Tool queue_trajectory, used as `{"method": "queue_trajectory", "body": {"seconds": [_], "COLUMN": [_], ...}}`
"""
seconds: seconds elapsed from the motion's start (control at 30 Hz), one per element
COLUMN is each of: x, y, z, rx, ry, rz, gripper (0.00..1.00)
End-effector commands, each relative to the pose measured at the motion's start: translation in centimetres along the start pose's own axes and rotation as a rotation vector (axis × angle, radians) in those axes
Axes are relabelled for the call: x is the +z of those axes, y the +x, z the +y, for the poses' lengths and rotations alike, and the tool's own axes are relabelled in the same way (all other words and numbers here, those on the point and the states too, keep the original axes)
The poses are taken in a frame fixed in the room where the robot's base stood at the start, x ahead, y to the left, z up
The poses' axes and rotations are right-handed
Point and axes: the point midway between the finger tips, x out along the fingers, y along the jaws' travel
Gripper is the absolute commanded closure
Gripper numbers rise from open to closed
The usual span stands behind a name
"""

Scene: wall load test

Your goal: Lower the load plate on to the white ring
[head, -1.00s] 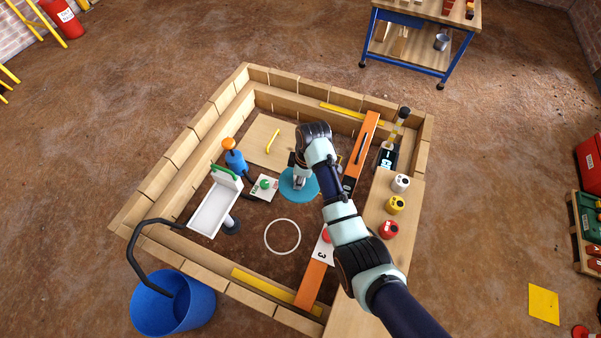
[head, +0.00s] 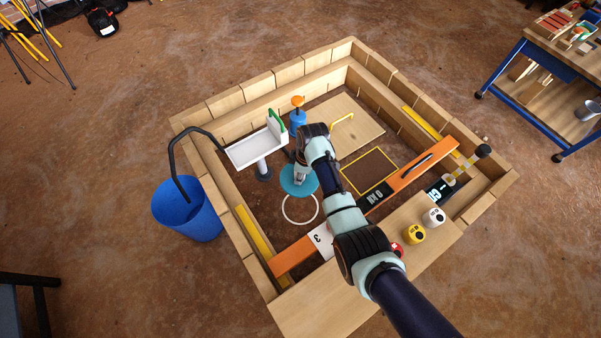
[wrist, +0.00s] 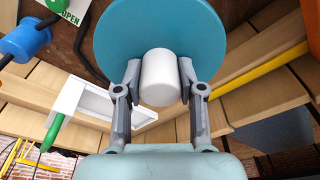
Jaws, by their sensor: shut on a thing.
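The load plate (head: 287,181) is a round teal-blue disc, with a white knob (wrist: 160,78) at its centre in the wrist view. My gripper (head: 300,174) is shut on this knob; its two grey fingers (wrist: 160,85) stand on either side of it. The white ring (head: 300,223) is a thin circle on the brown floor of the pit. In the head view the plate overlaps the ring's far edge and is off-centre from it. I cannot tell how high the plate hangs. My arm hides part of the plate.
An orange beam (head: 408,170) crosses the pit on the right. Wooden walls surround the pit.

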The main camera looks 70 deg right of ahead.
Motion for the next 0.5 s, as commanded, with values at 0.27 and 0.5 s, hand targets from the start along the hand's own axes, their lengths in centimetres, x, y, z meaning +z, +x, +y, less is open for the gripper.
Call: {"method": "queue_trajectory", "body": {"seconds": [0.27,0.5], "x": [0.6,1.1], "y": [4.5,7.8], "z": [0.1,0.1], "rx": [0.002,0.002], "ry": [0.0,0.0], "rz": [0.001,0.001], "gripper": [1.0,1.0]}}
